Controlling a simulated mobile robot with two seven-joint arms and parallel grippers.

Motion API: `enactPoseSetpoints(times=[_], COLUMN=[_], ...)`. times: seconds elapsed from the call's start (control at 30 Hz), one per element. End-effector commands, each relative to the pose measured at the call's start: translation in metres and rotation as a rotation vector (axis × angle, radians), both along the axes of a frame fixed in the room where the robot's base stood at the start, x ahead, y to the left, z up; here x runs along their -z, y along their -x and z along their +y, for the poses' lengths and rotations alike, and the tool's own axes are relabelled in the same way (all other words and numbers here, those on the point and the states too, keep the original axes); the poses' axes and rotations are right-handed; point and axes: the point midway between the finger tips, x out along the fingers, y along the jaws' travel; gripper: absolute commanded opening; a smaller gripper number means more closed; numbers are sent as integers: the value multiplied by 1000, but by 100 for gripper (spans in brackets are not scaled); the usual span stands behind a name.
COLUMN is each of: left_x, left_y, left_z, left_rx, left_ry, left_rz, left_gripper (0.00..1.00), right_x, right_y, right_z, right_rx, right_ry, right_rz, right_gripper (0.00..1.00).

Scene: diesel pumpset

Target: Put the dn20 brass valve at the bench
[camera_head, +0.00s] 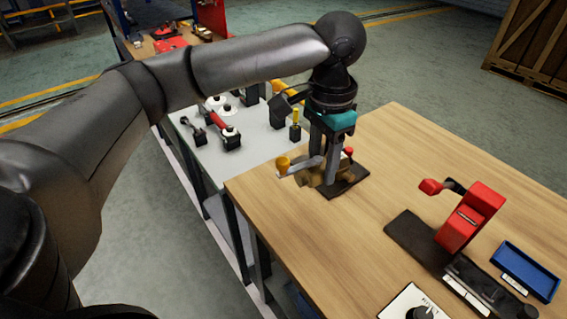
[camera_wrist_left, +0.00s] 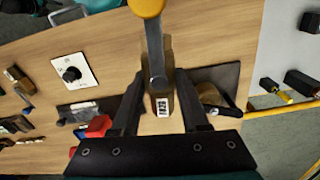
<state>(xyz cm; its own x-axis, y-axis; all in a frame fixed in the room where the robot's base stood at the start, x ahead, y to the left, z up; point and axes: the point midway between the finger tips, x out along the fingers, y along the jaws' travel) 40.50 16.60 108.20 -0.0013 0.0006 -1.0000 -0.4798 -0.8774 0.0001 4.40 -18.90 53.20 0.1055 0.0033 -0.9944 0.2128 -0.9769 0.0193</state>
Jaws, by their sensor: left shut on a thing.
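The brass valve (camera_wrist_left: 163,88) is between the two fingers of my left gripper (camera_wrist_left: 159,78) in the left wrist view. It has a grey lever with a yellow end (camera_wrist_left: 147,7) and a small white label on its body. In the head view, my left gripper (camera_head: 330,178) points down at the far left part of the wooden bench (camera_head: 390,150). It is shut on the valve, whose yellow lever end (camera_head: 283,165) sticks out to the left. The fingers hide much of the valve body. I cannot tell whether it touches the bench. My right gripper is not in view.
A dark mat (camera_head: 345,183) lies by the gripper, with a small red knob (camera_head: 348,152) close by. A red device (camera_head: 470,217) and a blue tray (camera_head: 525,270) stand to the right. A grey table (camera_head: 250,150) with several tools adjoins behind. The bench's middle is clear.

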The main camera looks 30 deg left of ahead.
Motion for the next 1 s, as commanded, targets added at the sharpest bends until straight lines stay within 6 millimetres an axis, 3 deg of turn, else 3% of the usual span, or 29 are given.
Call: enactPoseSetpoints(times=[0.2,0.6,1.0], left_x=[16,56,96], left_y=[-19,-41,-44], left_z=[15,55,99], left_rx=[301,858,1347], left_ry=[2,3,3], left_rz=[1,1,-1], left_gripper=[0,0,0], right_x=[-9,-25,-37], right_y=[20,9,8], right_z=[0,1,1], right_rx=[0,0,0], right_ry=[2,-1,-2], right_rz=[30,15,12], right_gripper=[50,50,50])
